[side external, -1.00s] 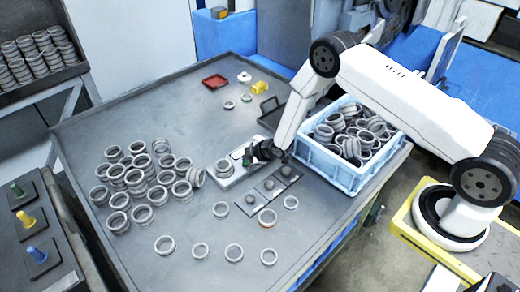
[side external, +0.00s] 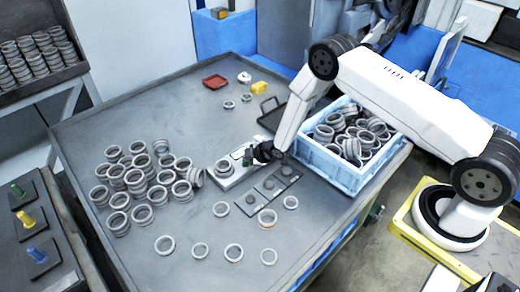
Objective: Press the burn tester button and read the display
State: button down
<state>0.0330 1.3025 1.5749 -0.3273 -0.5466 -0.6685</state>
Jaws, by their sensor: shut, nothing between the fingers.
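The burn tester appears to be the light grey device (side external: 226,178) on the table, with a ring (side external: 223,167) resting on its left end. My gripper (side external: 249,158) is shut and empty, at the right part of this device, low over it. I cannot tell whether its tip touches a button. The button and any display are hidden by my gripper or too small to make out. A dark grey strip with several round knobs (side external: 268,184) lies just in front of the device.
Several stacked rings (side external: 135,178) cover the left of the table (side external: 190,100), with loose rings along the front. A blue crate full of rings (side external: 335,172) stands close on the right. A red tray (side external: 215,81) and a yellow block (side external: 259,87) lie at the back.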

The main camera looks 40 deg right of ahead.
jog(key=shift+f, duration=0.2)
dwell(0.4)
jog(key=shift+r, duration=3.5)
